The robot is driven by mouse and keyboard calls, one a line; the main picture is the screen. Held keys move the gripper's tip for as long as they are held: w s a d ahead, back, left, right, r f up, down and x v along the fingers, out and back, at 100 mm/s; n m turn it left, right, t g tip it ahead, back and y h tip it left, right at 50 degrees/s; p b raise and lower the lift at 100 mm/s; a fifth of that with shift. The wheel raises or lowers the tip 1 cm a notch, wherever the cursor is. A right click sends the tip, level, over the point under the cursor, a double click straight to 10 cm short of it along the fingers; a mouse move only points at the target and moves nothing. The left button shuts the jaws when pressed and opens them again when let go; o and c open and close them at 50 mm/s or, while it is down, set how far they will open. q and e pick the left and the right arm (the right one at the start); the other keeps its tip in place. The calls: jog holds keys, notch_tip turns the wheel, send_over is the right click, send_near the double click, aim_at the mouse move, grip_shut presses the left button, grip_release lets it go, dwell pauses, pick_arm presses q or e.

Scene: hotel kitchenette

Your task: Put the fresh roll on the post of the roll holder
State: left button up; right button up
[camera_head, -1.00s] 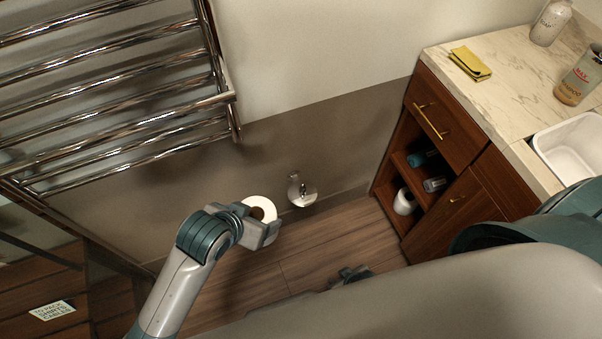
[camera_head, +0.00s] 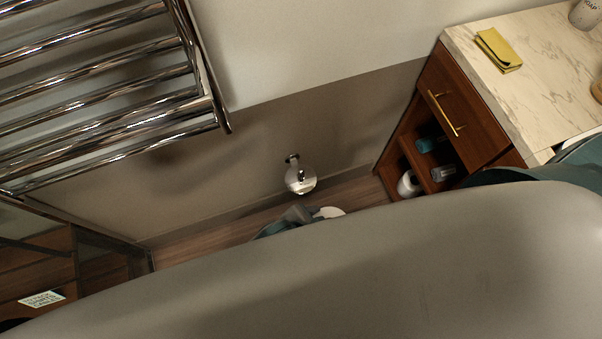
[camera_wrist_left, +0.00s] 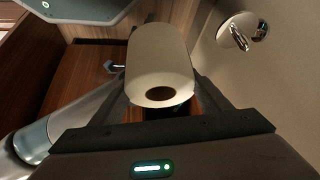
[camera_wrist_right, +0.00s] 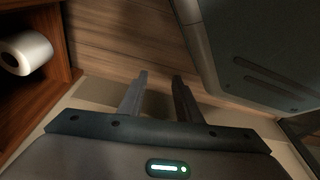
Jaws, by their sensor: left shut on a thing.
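The fresh roll (camera_wrist_left: 160,65), white with a brown core, is gripped between the fingers of my left gripper (camera_wrist_left: 160,95). In the head view only a white bit of the roll (camera_head: 330,212) and part of my left gripper (camera_head: 300,215) show above my large grey body part. The roll holder (camera_head: 300,180) is a chrome disc with a short post, low on the wall, and no roll is on it. It also appears in the left wrist view (camera_wrist_left: 242,32), right of the roll and apart from it. My right gripper (camera_wrist_right: 160,78) is empty, its fingers apart; the head view hides it.
A wooden cabinet (camera_head: 465,110) stands at the right; its open shelves hold another white roll (camera_head: 408,184) and bottles (camera_head: 432,144). A chrome towel rack (camera_head: 110,95) is on the wall at upper left. Wooden floor (camera_head: 205,240) shows below the holder.

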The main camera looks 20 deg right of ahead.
pick_arm(q)
jog(key=w, duration=1.1)
send_over(301, 170)
jog(key=shift+s, duration=0.25)
notch_tip(301, 170, down, 2)
jog(key=shift+a+f, duration=0.1)
jog(key=shift+f, duration=0.9)
notch_tip(301, 170, down, 3)
jog(key=shift+w+r, duration=0.15)
jog(key=shift+r, duration=0.05)
jog(key=shift+f, duration=0.2)
pick_arm(e)
jog(key=shift+w, duration=0.6)
